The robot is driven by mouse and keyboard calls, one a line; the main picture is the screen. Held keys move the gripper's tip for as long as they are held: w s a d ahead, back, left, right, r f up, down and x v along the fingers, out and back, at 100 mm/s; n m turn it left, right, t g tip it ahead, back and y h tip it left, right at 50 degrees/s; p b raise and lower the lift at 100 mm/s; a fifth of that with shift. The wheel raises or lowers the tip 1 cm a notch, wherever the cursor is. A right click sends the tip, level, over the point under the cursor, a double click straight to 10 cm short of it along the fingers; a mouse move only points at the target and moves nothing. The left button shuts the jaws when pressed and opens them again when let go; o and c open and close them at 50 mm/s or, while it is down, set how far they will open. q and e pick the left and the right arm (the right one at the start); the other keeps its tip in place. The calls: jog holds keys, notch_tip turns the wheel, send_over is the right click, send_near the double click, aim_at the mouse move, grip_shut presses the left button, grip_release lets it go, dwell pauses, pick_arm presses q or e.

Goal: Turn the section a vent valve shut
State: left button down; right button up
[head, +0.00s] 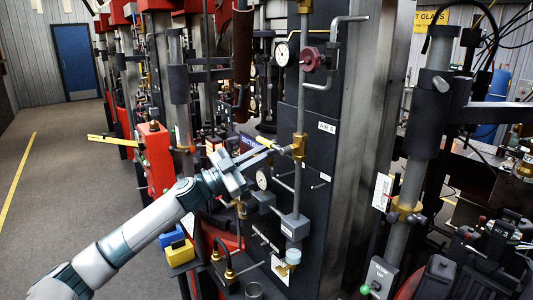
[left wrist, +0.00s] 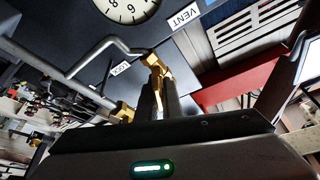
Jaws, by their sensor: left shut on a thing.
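A brass valve (head: 299,147) sits on a vertical grey pipe on the dark panel. It also shows in the left wrist view (left wrist: 153,62), just beyond my fingertips, near a white VENT label (left wrist: 182,18). My left gripper (head: 277,152) reaches in from the lower left and is at the valve's left side. In the left wrist view its two dark fingers (left wrist: 158,98) are shut on the valve's brass handle, part of which shows between them. The fingers hide the rest of the handle. My right gripper is not in view.
A dark red round knob (head: 310,59) and a white gauge (head: 282,54) are above the valve. Another gauge (head: 263,179) and a grey box (head: 295,227) are below. A bent grey pipe (left wrist: 100,50) runs close to the fingers. Open floor (head: 60,180) lies left.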

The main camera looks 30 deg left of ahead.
pick_arm(q)
jog(key=m+g, duration=0.2)
jog(key=m, duration=0.3)
jog(key=d+f+m+g+p, duration=0.1)
jog(key=m+g, duration=0.1)
jog(key=m, duration=0.3)
jog(key=f+m+g, duration=0.1)
jog(key=m+g, duration=0.1)
jog(key=m, duration=0.3)
jog(key=shift+s+d+f+m+p, duration=0.2)
jog(key=shift+s+m+p, duration=0.1)
jog(key=shift+p, duration=0.1)
jog(key=shift+f, duration=0.1)
jog(key=c, duration=1.9)
grip_release()
jog(key=shift+a, duration=0.15)
